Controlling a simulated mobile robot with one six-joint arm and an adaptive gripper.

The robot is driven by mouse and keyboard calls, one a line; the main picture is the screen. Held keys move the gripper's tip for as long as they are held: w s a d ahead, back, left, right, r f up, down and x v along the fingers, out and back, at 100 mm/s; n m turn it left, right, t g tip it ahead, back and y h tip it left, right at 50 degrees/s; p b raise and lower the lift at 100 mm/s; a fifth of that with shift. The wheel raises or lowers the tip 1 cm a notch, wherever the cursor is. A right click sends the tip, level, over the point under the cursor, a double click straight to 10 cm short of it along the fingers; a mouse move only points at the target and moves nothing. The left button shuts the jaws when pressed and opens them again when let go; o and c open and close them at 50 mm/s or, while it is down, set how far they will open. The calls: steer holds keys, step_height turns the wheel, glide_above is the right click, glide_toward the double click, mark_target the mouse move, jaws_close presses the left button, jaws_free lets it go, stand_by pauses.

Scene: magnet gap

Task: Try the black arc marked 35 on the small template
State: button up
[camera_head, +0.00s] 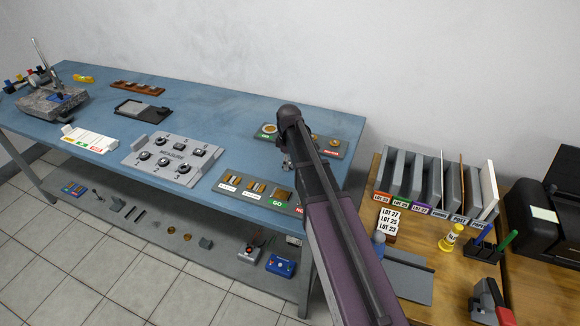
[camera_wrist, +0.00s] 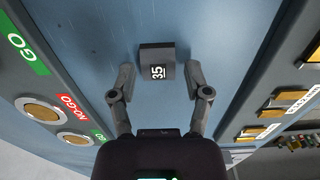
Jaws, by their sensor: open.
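The black arc marked 35 (camera_wrist: 157,55) lies on the blue bench top in the wrist view, its white number facing up. My gripper (camera_wrist: 159,76) is open, its two fingers on either side of the arc's near end and apart from it. Nothing is held. In the head view my arm hides the arc and most of the gripper. I see no piece clearly readable as the small template. A grey board with gold discs and GO and NO-GO labels (camera_wrist: 44,108) is left in the wrist view, and a board with gold bars (camera_wrist: 270,115) is right.
A wooden side table with a lot-labelled rack (camera_head: 435,184) is at right. The back middle of the bench is clear.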

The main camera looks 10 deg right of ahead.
jaws_close()
steer(key=shift+r, duration=0.1)
steer(key=shift+w+r+p, duration=0.1)
steer(key=shift+r+p, duration=2.3)
steer(key=shift+p, duration=0.1)
steer(key=shift+a, duration=0.15)
steer(key=s+a+r+p, duration=0.1)
steer(key=a, duration=0.5)
steer(key=s+a+r+p, duration=0.1)
steer(key=s+a, duration=0.1)
steer(key=a, duration=0.5)
steer(key=s+a+r+p, duration=0.1)
steer(key=a, duration=0.5)
steer(key=shift+s+a, duration=0.15)
steer(key=shift+a, duration=0.15)
